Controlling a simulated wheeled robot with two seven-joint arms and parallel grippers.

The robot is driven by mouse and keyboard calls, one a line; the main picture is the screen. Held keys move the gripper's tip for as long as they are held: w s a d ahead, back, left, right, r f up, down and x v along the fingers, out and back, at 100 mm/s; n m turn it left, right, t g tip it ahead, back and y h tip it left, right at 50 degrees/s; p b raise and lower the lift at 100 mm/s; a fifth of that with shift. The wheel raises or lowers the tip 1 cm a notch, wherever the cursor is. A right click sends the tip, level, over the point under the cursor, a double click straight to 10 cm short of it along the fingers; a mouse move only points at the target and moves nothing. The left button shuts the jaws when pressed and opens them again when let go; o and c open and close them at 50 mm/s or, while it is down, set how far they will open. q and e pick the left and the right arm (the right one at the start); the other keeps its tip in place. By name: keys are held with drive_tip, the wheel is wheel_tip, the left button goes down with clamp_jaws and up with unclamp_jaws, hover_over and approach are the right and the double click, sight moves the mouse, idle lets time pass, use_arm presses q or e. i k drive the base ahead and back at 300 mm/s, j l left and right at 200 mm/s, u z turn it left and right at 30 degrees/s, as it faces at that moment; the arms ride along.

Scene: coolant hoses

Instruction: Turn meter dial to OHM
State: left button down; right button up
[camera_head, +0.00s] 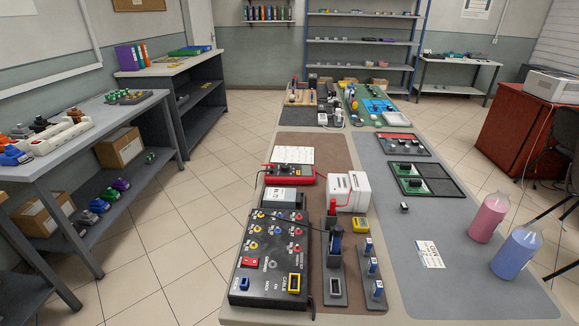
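A red-cased device that looks like the meter (293,176) lies on the brown mat on the left part of the long table. It lies sideways, with a dark control at its left end and a lighter area toward the middle. Its dial and markings are too small to read, so I cannot tell which setting it points to. Neither of my grippers shows in the head view.
A black panel (266,293) with colored sockets stands in front of the meter, with a grey box (283,198) between them. A white box (348,192) is at the right. Two bottles, pink (489,219) and blue (516,251), stand near the table's right edge. The grey mat's middle is mostly clear.

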sight(285, 168)
drive_tip(key=j+z, duration=0.2)
drive_tip(key=j, duration=0.25)
drive_tip(key=k+j+z, duration=0.2)
drive_tip(key=j, duration=0.25)
drive_tip(key=j+z, duration=0.3)
drive_tip(key=j, duration=0.3)
drive_tip(key=j+z, duration=0.3)
drive_tip(key=j, duration=0.3)
drive_tip(key=k+j+z, duration=0.1)
drive_tip(key=j+z, duration=0.2)
drive_tip(key=j, duration=0.3)
drive_tip(key=i+j+z, duration=0.4)
drive_tip(key=j, duration=0.25)
drive_tip(key=j+z, duration=0.15)
drive_tip(key=j, duration=0.2)
drive_tip(key=i+j+z, duration=0.2)
drive_tip(key=j, duration=0.2)
drive_tip(key=i+j+z, duration=0.2)
drive_tip(key=j, duration=0.2)
drive_tip(key=i+j+z, duration=0.25)
drive_tip(key=j+z, duration=0.25)
drive_tip(key=j, duration=0.25)
drive_tip(key=i+j+z, duration=0.25)
drive_tip(key=j, duration=0.15)
drive_tip(key=k, duration=0.05)
